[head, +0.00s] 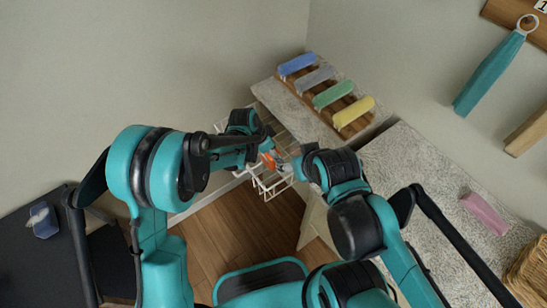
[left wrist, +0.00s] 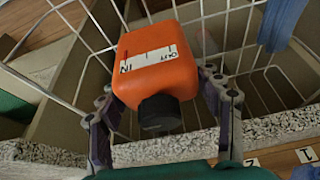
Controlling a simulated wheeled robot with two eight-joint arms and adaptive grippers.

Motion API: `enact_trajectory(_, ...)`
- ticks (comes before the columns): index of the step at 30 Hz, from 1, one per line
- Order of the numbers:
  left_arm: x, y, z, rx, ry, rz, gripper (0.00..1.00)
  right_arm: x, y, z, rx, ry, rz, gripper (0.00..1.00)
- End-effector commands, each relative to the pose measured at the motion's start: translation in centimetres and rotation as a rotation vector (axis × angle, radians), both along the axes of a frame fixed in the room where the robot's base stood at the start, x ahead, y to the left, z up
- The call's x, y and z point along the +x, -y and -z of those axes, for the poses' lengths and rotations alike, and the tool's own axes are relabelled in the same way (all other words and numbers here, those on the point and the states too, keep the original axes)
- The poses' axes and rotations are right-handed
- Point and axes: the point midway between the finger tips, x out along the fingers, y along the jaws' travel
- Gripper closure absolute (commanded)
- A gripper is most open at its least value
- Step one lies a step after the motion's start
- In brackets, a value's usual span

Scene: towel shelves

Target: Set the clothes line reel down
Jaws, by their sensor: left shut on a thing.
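The clothes line reel (left wrist: 158,58) is an orange block with a white label and a black round knob at its near end. My left gripper (head: 263,155) is shut on it, with a finger on each side of the orange body in the left wrist view. In the head view only a small orange patch of the reel (head: 268,160) shows between my arms. The reel is over a white wire basket (head: 262,186), whose wires show behind it in the left wrist view. My right gripper (head: 297,164) is close beside it on the right; its fingers are too small to read.
A speckled ledge (head: 277,97) behind carries folded blue, grey, green and yellow towels. A speckled counter (head: 420,175) at right holds a pink towel (head: 484,213) and a woven basket (head: 530,275). A teal towel (head: 488,75) hangs on the wall. A dark table (head: 30,265) stands at left.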

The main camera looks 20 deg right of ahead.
Motion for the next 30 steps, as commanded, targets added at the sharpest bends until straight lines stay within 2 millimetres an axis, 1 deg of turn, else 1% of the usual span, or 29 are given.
enact_trajectory(3, 0.0, 0.0, 2.0, 0.0, 0.0, -0.001, 0.68, 0.0, 0.0, 0.9, 0.0, 0.0, 0.0, 0.33)
enact_trajectory(6, 0.0, 0.0, 3.1, 0.0, 0.0, -0.001, 0.68, 0.0, 0.0, 1.3, 0.0, 0.0, 0.0, 0.33)
enact_trajectory(13, 0.0, 0.0, 2.9, 0.0, 0.0, -0.001, 0.68, 0.0, 0.0, 1.1, 0.0, 0.0, 0.0, 0.33)
enact_trajectory(17, 0.0, 0.0, 3.4, 0.0, 0.0, -0.001, 0.68, 0.0, 0.0, 1.6, 0.0, 0.0, 0.0, 0.33)
enact_trajectory(18, 0.0, 0.0, 3.3, 0.0, 0.0, -0.001, 0.27, 0.0, 0.0, 1.5, 0.0, 0.0, 0.0, 0.33)
enact_trajectory(19, 0.0, 0.0, 3.3, 0.0, 0.0, -0.001, 0.19, 0.0, 0.0, 1.5, 0.0, 0.0, 0.0, 0.33)
enact_trajectory(20, 0.0, 0.0, 3.2, 0.0, 0.0, -0.001, 0.14, 0.0, 0.0, 1.4, 0.0, 0.0, 0.0, 0.33)
enact_trajectory(30, 0.0, 0.0, 3.1, 0.0, 0.0, -0.001, 0.14, 0.0, 0.0, 1.3, 0.0, 0.0, 0.0, 0.33)
